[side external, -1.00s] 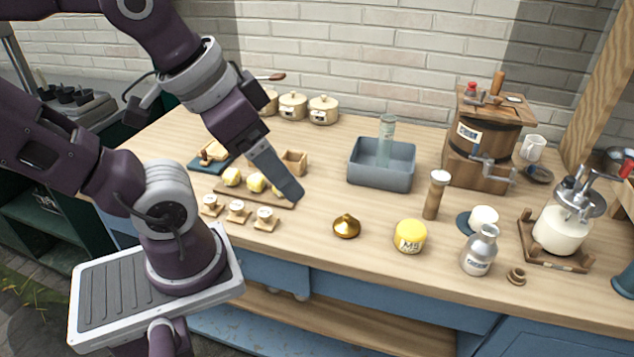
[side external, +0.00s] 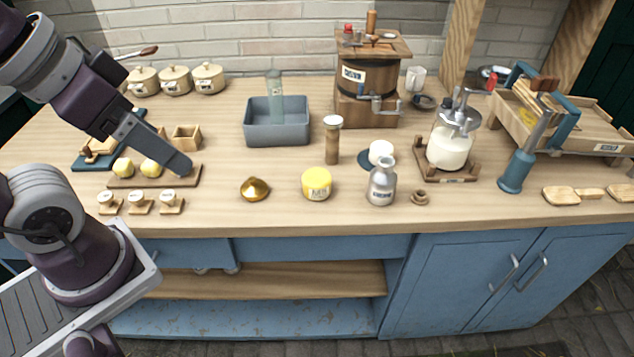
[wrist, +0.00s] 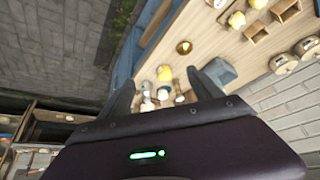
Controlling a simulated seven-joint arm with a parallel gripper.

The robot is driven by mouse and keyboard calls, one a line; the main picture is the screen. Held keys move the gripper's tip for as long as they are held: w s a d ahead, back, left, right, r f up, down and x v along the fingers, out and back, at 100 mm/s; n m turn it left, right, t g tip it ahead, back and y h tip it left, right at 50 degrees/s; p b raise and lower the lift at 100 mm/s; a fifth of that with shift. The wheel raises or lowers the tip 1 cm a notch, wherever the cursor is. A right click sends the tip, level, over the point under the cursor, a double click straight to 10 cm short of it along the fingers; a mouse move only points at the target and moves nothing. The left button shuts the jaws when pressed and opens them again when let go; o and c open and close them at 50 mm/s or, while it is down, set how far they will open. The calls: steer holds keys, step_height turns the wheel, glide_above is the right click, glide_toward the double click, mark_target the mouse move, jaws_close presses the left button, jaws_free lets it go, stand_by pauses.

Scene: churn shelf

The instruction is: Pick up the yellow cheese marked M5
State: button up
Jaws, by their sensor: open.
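The yellow cheese (side external: 317,183) is a short round block with a pale label on its front. It stands on the wooden counter, between the brass pointed dome and the metal jug; the label reads M5 in the earlier frame but is hard to read now. In the wrist view a yellow shape (wrist: 164,73), likely this cheese, shows between the fingers, some way off. My gripper (side external: 186,168) is above the right end of the butter board, left of the cheese and apart from it. In the wrist view its two fingers (wrist: 158,88) are spread with nothing between them.
The brass dome (side external: 255,189) lies between my gripper and the cheese. The metal jug (side external: 382,186) stands close right of the cheese, a wooden grinder (side external: 333,142) behind it. A grey basin (side external: 277,130) stands farther back. The counter's front edge is just ahead of the cheese.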

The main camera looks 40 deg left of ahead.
steer(key=shift+o, duration=0.7)
